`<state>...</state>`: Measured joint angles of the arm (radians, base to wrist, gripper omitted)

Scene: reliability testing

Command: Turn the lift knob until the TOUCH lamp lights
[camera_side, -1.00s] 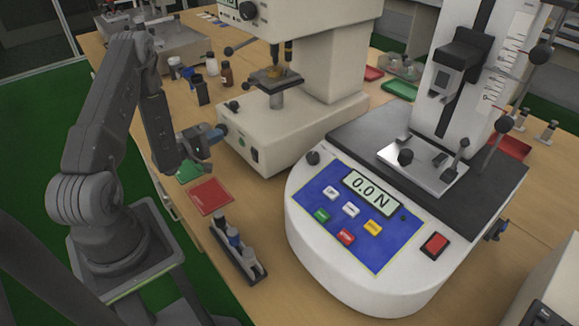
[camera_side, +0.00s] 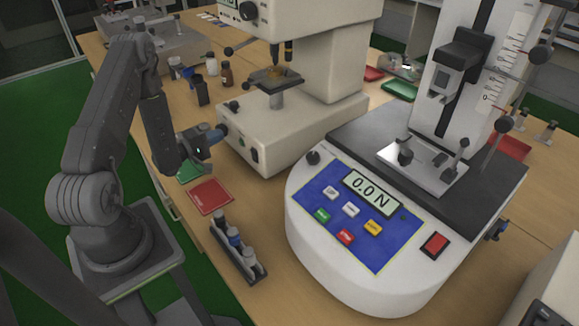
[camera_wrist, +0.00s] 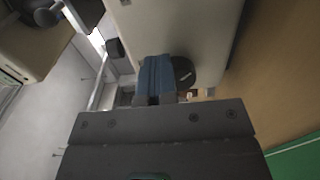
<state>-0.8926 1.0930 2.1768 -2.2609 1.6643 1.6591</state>
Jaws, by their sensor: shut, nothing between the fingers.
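The cream tester (camera_side: 270,130) stands left of centre in the side view, with a small stage (camera_side: 277,80) under its head. My gripper (camera_side: 216,134) is at the tester's left side, its blue fingertips close to the body. In the wrist view, the blue fingers (camera_wrist: 156,72) are shut and empty. A dark round knob (camera_wrist: 184,73) with a white mark is just right of them; I cannot tell if they touch. A small green spot (camera_side: 255,154) shows on the tester's front. I cannot read any TOUCH label or tell whether that lamp is lit.
A force stand (camera_side: 345,275) reading 0.0 N stands at the right. A red mat (camera_side: 210,196) and a rack of small parts (camera_side: 238,250) lie on the bench in front of the tester. Small bottles (camera_side: 226,76) stand behind my gripper.

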